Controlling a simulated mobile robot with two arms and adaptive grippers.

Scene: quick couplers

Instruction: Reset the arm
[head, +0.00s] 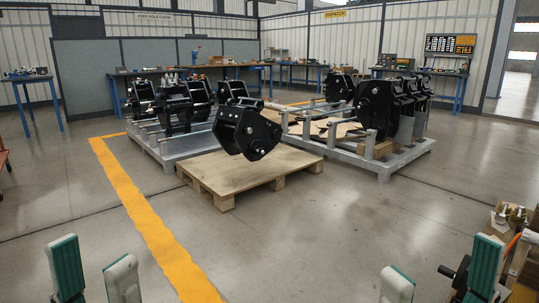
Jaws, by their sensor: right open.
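My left gripper (95,276) shows at the bottom left, its two green-and-white fingers apart with only floor between them. My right gripper (440,277) shows at the bottom right, its fingers wide apart, open and empty. A black quick coupler (246,130) sits tilted on a wooden pallet (230,179) in the middle of the view, far ahead of both grippers. More black couplers stand on a grey metal rack (180,150) behind left and on another rack (400,160) behind right. Most of both arms is out of view.
A yellow floor line (140,210) runs along the left. A cart or bench with tools (515,245) stands close at the right edge, partly behind my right gripper. Blue workbenches (190,72) line the back wall. Grey floor in front of the pallet is clear.

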